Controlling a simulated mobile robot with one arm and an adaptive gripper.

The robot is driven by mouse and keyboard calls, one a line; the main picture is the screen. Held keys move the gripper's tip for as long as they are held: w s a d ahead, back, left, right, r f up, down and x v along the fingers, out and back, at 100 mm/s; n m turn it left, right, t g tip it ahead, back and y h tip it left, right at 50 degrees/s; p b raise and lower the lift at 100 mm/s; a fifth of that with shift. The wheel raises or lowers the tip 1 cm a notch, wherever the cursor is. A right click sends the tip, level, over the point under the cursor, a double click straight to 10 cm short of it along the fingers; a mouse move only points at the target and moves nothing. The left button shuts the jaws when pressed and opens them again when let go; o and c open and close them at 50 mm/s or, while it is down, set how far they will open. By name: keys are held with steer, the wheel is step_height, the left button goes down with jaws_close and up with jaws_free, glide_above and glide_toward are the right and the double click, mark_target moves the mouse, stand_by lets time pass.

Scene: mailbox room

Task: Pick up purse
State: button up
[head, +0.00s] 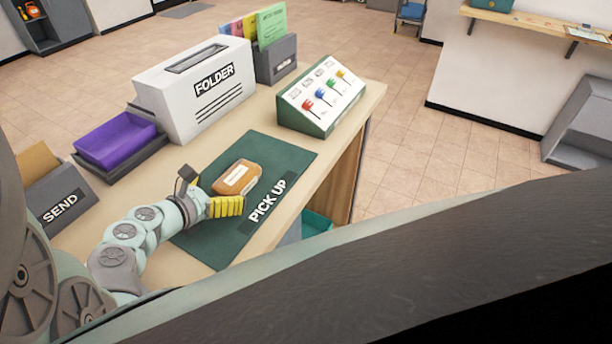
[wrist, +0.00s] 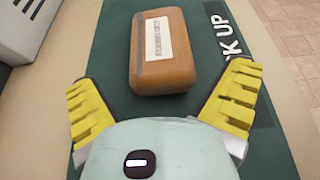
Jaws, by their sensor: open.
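The likely purse is a small orange-brown rounded case (head: 237,178) with a pale label. It lies on the dark green PICK UP mat (head: 225,236) on the counter. In the wrist view the case (wrist: 163,68) is just ahead of my gripper (wrist: 165,92), roughly centred between the two yellow fingers. The fingers are spread wide and do not appear to touch it. In the head view my gripper (head: 208,192) is at the near left side of the case, over the mat.
A white FOLDER box (head: 196,90), a purple tray (head: 115,140) and a SEND holder (head: 58,200) stand on the counter's left side. A green-sided panel with coloured switches (head: 322,98) stands beyond the mat. The mat's right part is clear.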

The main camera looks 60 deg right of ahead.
steer(key=shift+s+d+f, duration=0.1)
steer(key=shift+d+f, duration=0.1)
steer(key=shift+d, duration=0.3)
steer(key=shift+c, duration=0.3)
steer(key=c, duration=1.1)
steer(key=shift+c, duration=0.2)
